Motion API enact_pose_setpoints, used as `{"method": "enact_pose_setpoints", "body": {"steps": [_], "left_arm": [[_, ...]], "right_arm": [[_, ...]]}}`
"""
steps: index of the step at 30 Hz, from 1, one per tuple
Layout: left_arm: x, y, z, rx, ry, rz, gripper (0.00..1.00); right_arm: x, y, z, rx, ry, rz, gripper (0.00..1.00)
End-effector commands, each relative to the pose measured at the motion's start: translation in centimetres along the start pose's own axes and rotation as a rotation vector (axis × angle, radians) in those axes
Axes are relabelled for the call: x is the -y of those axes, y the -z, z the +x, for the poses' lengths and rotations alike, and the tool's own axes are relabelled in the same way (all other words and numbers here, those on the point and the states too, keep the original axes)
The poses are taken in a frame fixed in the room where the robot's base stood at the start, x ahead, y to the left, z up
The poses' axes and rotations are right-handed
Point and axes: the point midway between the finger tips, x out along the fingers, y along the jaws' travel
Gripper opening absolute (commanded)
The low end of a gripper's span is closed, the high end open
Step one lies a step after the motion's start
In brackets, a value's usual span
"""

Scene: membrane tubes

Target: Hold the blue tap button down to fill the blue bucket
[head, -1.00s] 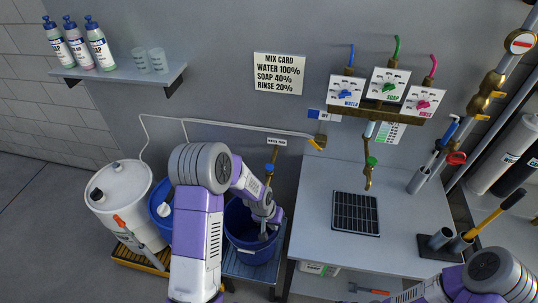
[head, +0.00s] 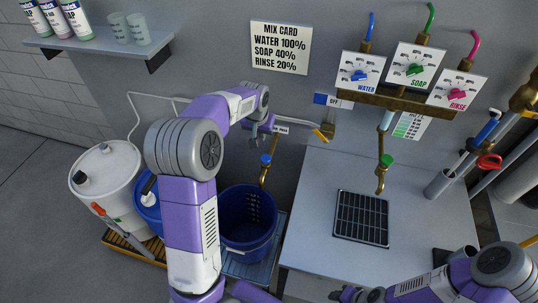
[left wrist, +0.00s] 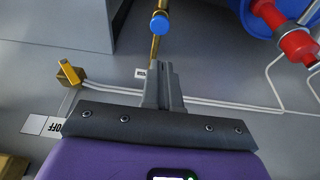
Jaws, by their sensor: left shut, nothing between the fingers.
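The blue tap button (head: 266,159) sits on top of a brass tap on the wall, and it also shows in the left wrist view (left wrist: 160,23). The blue bucket (head: 240,238) stands below the tap on a low grey stand. I cannot tell whether water is in it. My left gripper (head: 253,141) is up by the wall, above and slightly left of the button, apart from it. Its fingers are shut and empty in the left wrist view (left wrist: 162,72). My right gripper (head: 348,295) is low at the bottom edge, too unclear to read.
A worktable (head: 310,215) with a drain grate (head: 361,218) stands right of the bucket. A white drum (head: 103,185) and another blue container (head: 147,208) stand at left. A thin pipe with a yellow-handled valve (head: 322,132) runs along the wall near my left gripper.

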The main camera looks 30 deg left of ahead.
Motion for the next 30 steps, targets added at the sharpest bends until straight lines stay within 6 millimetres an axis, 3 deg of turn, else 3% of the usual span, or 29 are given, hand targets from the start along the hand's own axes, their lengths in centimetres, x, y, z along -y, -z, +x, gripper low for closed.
{"method": "enact_pose_setpoints", "body": {"steps": [17,30], "left_arm": [[-0.1,-0.2,1.4,0.001,0.0,0.001,0.0],[-0.1,-0.2,10.1,0.004,0.0,0.001,0.0]], "right_arm": [[-0.2,0.1,0.5,-0.002,0.0,0.0,0.43],[-0.2,0.1,0.6,-0.002,0.0,0.0,0.43]]}}
